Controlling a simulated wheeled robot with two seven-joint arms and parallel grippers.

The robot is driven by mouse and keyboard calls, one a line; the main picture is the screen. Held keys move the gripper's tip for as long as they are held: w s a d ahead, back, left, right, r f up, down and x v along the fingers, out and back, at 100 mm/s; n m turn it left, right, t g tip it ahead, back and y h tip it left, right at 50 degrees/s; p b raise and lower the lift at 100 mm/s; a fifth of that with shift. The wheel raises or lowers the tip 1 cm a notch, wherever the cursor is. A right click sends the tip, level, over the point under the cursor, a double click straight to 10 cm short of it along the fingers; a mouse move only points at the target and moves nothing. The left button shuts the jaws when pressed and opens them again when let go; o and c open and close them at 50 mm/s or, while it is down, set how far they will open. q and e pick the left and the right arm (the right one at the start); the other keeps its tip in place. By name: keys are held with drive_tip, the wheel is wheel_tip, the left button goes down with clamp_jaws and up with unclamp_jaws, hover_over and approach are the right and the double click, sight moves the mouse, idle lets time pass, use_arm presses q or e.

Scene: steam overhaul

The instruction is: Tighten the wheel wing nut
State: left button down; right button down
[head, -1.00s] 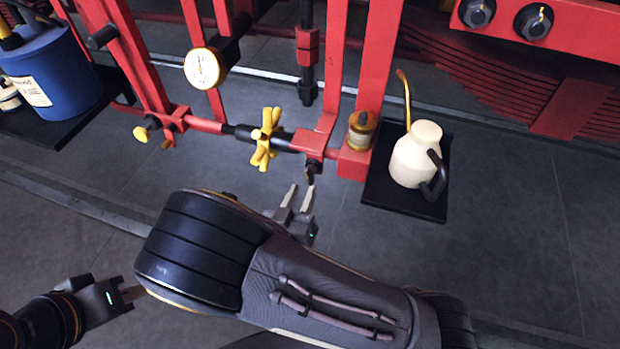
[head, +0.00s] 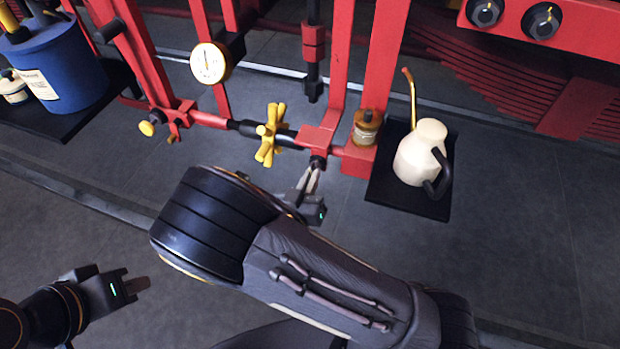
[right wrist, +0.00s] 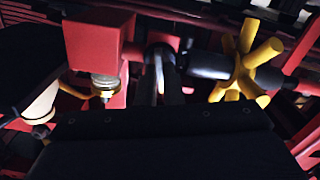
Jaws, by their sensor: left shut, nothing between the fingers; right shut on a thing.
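A yellow spoked wheel (head: 269,135) sits on a dark horizontal shaft in the red frame; it also shows in the right wrist view (right wrist: 246,68). A small dark fitting (head: 318,162) sits under the red bracket to its right. It may be the wing nut, but its wings cannot be made out. My right gripper (head: 314,174) is shut on this fitting from below. In the right wrist view its fingers (right wrist: 161,85) reach up to a dark round part, largely hidden. My left gripper (head: 140,285) is shut and empty at the lower left, far from the frame.
A brass-and-glass oil cup (head: 366,128) stands close right of the fitting. A cream oil can (head: 421,152) stands on a black shelf (head: 392,192) further right. A gauge (head: 209,63) and a yellow knob (head: 147,128) are left. The floor in front is clear.

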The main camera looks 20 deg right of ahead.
drive_tip(key=m+b, duration=0.3)
drive_tip(key=c, duration=1.6)
unclamp_jaws()
drive_tip(key=shift+o, duration=0.2)
drive_tip(key=v, duration=0.7)
drive_tip(key=shift+s+a+b, duration=0.25)
drive_tip(key=shift+s+b, duration=0.1)
drive_tip(key=shift+b, duration=0.05)
